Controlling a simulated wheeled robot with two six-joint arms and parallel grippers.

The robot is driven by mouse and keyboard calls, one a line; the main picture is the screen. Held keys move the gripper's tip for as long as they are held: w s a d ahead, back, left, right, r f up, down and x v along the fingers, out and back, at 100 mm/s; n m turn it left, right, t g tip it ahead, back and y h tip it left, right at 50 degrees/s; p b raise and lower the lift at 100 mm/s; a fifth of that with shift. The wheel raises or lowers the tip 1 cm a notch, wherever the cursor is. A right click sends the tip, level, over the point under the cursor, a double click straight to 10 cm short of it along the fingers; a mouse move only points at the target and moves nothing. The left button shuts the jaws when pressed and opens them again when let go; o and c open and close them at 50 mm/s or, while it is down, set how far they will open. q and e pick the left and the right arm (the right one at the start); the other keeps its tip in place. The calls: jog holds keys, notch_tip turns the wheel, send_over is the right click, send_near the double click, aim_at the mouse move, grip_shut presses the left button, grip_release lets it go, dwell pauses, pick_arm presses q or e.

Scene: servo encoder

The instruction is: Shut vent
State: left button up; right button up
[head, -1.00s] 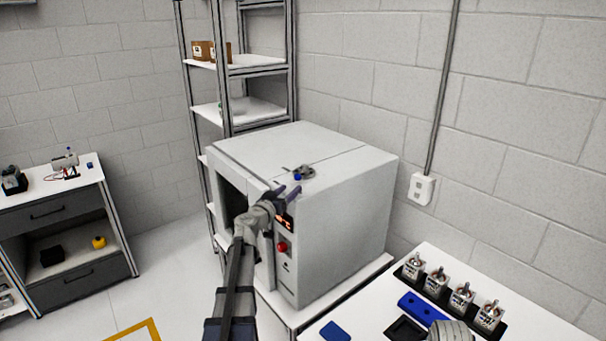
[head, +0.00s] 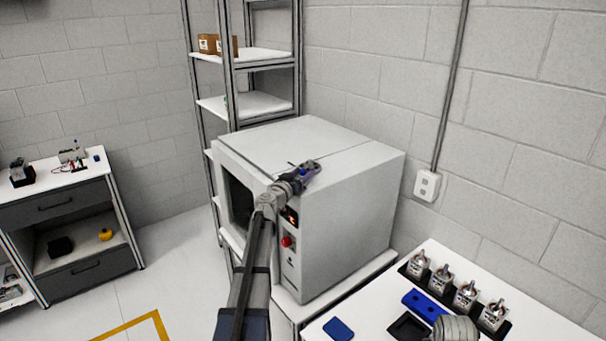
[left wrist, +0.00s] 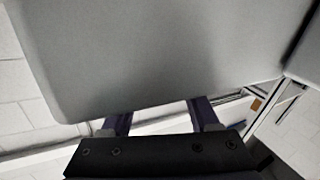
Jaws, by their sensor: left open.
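The vent (head: 303,172) is on top of the grey oven (head: 345,215). Its blue part and a thin dark tip show, but my gripper hides most of the rest. My left gripper (head: 312,171) is open, with its dark purple fingers at the vent above the oven top. I cannot tell whether they touch the vent. In the left wrist view, a broad grey surface fills the upper part and covers the ends of the two fingers (left wrist: 160,115). The vent cannot be made out there.
The oven's front opening (head: 240,200) is dark, beside a panel with a red button (head: 287,241). A shelf rack (head: 250,105) stands behind. A white table (head: 375,300) at right holds several metal-topped units and blue parts. A wall box (head: 427,186) hangs right.

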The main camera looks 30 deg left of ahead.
pick_arm(q)
jog(key=shift+w, duration=0.25)
jog(key=shift+s, duration=0.1)
jog(key=shift+c, duration=0.4)
grip_shut()
dwell(0.8)
